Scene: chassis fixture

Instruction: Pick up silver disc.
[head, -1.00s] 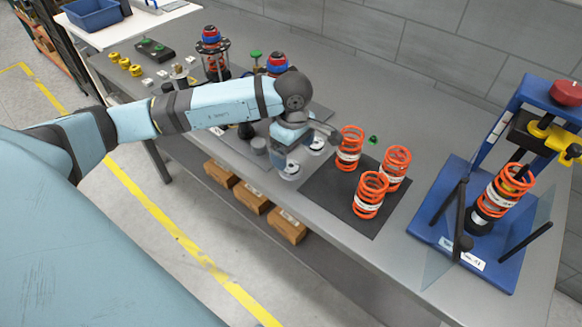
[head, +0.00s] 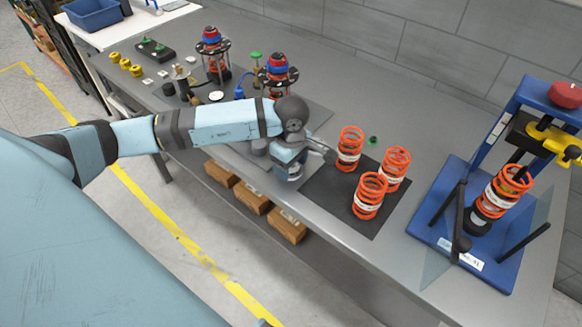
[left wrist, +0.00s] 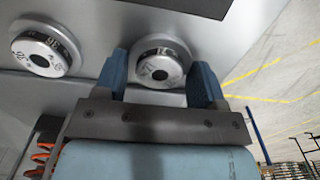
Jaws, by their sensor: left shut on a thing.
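In the left wrist view, a silver disc (left wrist: 174,68) with a dark centre hole and dark markings sits between the two blue fingers of my left gripper (left wrist: 160,70). The left gripper is shut on this disc, with a finger at each side. The disc is still close to the grey surface. A second, similar silver disc (left wrist: 42,54) lies to its left, apart from the fingers. In the head view, my left gripper (head: 289,174) is low at the front edge of the bench and hides the discs. My right gripper is not in view.
Several orange springs (head: 370,194) stand on a dark mat (head: 326,194) just right of the left gripper. A blue press fixture (head: 432,222) is farther right. Spring assemblies (head: 213,55) and small parts stand at the back left.

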